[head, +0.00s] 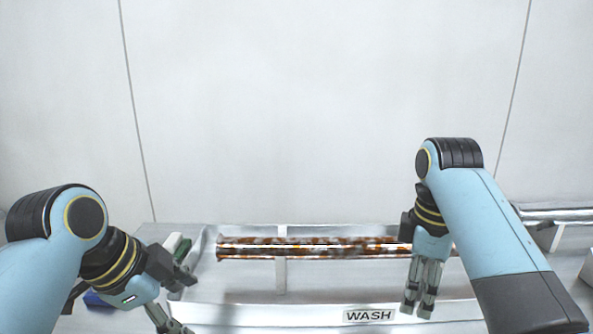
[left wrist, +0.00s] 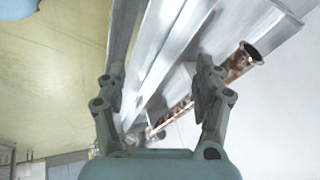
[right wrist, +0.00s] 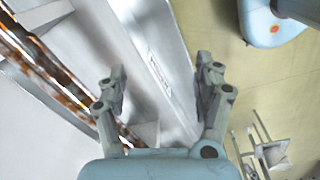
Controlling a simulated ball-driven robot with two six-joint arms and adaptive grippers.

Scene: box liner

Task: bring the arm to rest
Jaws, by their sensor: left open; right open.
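My right gripper (head: 422,305) hangs fingers down at the front edge of the tray, beside the right part of the rust-mottled tube. In the right wrist view its fingers (right wrist: 160,78) stand apart with nothing between them. My left gripper (head: 188,303) is low at the left end of the tray, partly cut off by the picture's lower edge. In the left wrist view its fingers (left wrist: 160,78) are apart and empty.
A shiny rust-mottled tube (head: 310,248) lies across a pale metal tray (head: 260,315) with a WASH label (head: 369,315). Another metal tube (head: 560,215) is at right. The wall behind is bare.

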